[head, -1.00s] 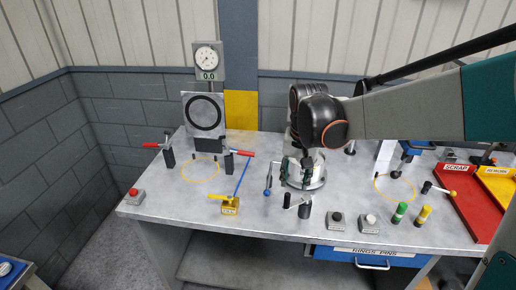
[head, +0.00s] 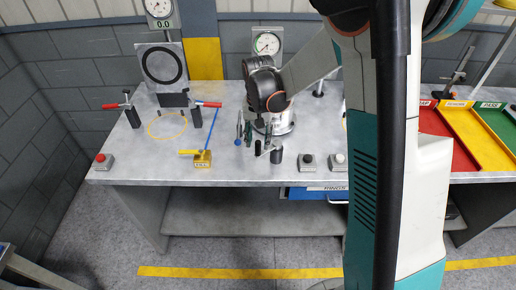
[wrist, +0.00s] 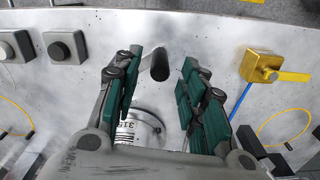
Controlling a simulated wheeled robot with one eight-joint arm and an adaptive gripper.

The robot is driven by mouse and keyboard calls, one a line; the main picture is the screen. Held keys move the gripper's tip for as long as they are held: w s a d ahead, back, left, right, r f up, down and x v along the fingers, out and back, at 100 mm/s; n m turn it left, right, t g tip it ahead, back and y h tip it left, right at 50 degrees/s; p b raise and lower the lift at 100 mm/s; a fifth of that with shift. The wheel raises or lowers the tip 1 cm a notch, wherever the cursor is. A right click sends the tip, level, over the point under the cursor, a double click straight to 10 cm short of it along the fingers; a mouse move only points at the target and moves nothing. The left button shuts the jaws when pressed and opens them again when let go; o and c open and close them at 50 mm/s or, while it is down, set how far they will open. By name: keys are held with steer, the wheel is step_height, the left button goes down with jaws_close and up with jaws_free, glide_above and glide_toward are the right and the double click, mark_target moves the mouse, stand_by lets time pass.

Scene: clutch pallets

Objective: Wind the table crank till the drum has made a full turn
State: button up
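I cannot tell whether the fingertips are at the handle's height. My gripper also shows in the head view (head: 244,131).
A yellow block with a lever (head: 202,159) stands left of the crank. Black and white buttons (head: 307,161) stand to its right. Two red-handled clamps (head: 131,112) stand farther left. Dial gauges (head: 267,43) are behind. Red, yellow and green trays (head: 457,130) lie at right.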

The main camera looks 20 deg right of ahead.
steer(key=shift+f+b, duration=0.3)
steer(key=shift+f, duration=2)
jaws_close()
